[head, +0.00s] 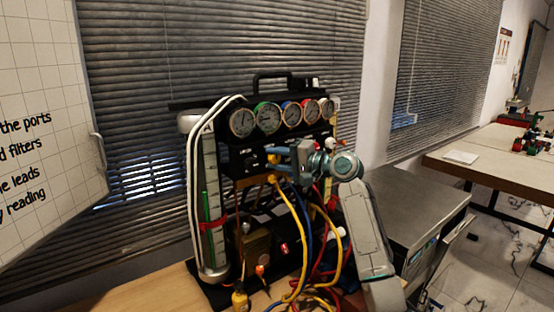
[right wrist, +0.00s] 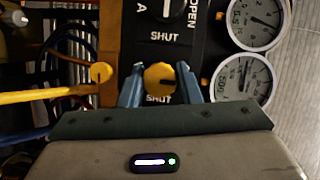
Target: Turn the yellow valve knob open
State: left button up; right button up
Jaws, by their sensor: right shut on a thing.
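The yellow valve knob (right wrist: 160,76) sits on the black panel (right wrist: 205,55) of the gauge rig, between the two blue fingers of my right gripper (right wrist: 159,84). The fingers are shut on it from both sides. A "SHUT" label beside the knob is partly covered, and I cannot make out the knob's exact angle. My left gripper is not in view.
A black knob with a white pointer (right wrist: 170,5) is near, with "OPEN" and "SHUT" labels. Several round gauges (head: 268,117) line the rig's top. Yellow, blue and red hoses (head: 300,235) hang below. A grey metal box (head: 425,205) stands at right.

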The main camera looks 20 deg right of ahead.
jog(key=shift+f, duration=0.1)
jog(key=o, duration=1)
jog(key=shift+c, duration=0.2)
jog(key=shift+s+d, duration=0.2)
jog(key=shift+d, duration=0.05)
jog(key=b+v, duration=0.3)
jog(key=v, duration=0.7)
jog(key=shift+b, duration=0.3)
jog(key=shift+s, duration=0.1)
